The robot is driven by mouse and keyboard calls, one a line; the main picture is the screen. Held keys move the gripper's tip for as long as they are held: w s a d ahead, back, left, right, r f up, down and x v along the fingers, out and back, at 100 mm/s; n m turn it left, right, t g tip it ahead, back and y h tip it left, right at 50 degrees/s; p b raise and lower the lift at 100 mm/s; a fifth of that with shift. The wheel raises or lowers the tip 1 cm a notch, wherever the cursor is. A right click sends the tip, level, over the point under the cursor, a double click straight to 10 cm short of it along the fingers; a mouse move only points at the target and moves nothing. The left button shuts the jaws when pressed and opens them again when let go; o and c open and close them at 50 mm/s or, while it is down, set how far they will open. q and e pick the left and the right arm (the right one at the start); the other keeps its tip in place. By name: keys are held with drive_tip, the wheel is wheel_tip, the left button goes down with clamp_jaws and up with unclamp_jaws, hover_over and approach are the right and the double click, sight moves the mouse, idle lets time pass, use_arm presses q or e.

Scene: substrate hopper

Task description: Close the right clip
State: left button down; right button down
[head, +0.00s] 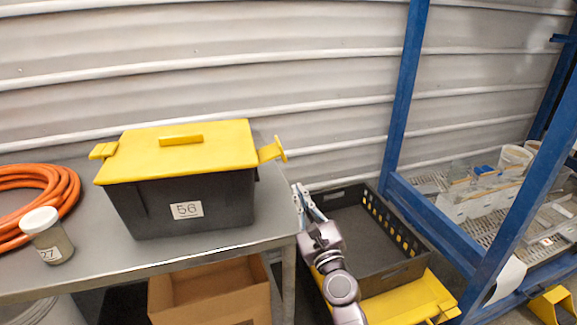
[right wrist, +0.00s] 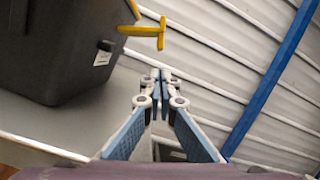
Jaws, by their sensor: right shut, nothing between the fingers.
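The hopper (head: 180,205) is a dark box with a yellow lid (head: 185,148) and a label reading 56, standing on the metal table. Its right clip (head: 272,150) is yellow and sticks outward from the right end of the lid. In the right wrist view the clip (right wrist: 145,31) shows as a yellow T shape beside the dark hopper (right wrist: 60,50). My right gripper (head: 301,190) is shut and empty, below and right of the clip and apart from it. Its closed fingers (right wrist: 160,76) show below the clip in the wrist view. My left gripper is out of view.
The metal table (head: 225,240) ends just left of my right gripper. An orange hose (head: 65,185) and a white-lidded jar (head: 52,245) are at the left. A black crate (head: 365,235) and blue frame (head: 403,95) stand at the right. A corrugated wall is behind.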

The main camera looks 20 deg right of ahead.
sight(268, 154)
drive_tip(key=shift+w, duration=0.15)
drive_tip(key=shift+w+r, duration=0.2)
drive_tip(key=shift+w, duration=0.1)
drive_tip(key=x, duration=0.9)
drive_tip(key=shift+d, duration=0.1)
